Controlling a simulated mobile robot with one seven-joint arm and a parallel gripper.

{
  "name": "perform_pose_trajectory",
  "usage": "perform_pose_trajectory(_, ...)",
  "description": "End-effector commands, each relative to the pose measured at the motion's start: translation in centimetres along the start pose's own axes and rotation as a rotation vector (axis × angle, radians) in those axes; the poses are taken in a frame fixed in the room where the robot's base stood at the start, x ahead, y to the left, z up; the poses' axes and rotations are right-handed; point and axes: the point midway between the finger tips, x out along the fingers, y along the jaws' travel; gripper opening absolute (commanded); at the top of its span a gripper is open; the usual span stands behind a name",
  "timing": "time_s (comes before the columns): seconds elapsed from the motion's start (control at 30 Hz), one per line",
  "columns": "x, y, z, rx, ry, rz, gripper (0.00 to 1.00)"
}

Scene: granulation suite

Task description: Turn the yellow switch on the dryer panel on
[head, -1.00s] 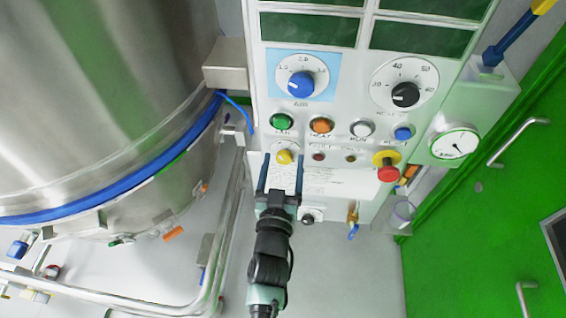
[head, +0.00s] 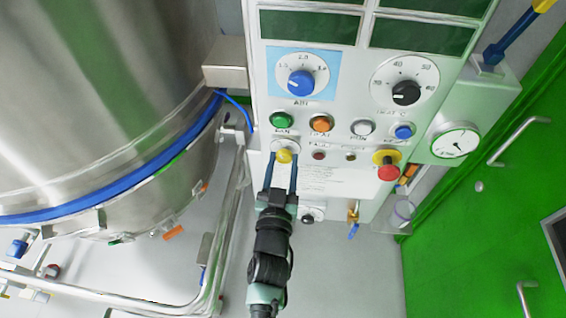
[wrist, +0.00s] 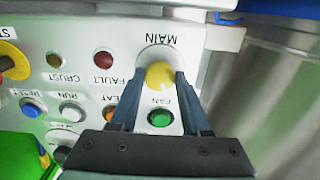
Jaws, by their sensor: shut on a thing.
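The yellow switch (head: 284,156) is a small round knob on a pale disc at the lower left of the white dryer panel (head: 340,182). In the wrist view the panel is upside down, and the yellow switch (wrist: 159,74) sits by the label MAIN. My gripper (head: 282,159) reaches up to it from below, with one blue finger on each side. The fingers are shut on the knob; in the wrist view the fingertips (wrist: 158,78) flank it. A pale mark shows on the knob's edge, but its exact setting is hard to read.
Above the switch are a green button (head: 282,120), an orange button (head: 321,123), a white button (head: 362,127) and a blue button (head: 403,132). A red emergency knob (head: 388,172) sticks out at the right. A steel vessel (head: 105,110) stands close on the left.

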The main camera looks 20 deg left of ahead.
Motion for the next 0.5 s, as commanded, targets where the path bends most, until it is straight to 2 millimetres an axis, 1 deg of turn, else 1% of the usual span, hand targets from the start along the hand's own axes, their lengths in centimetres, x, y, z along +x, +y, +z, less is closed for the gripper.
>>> perform_pose_trajectory(0.27,-0.03,0.03,0.13,0.206,0.000,0.001,0.00)
perform_pose_trajectory(0.5,-0.03,-0.01,0.14,0.435,0.000,0.000,0.00)
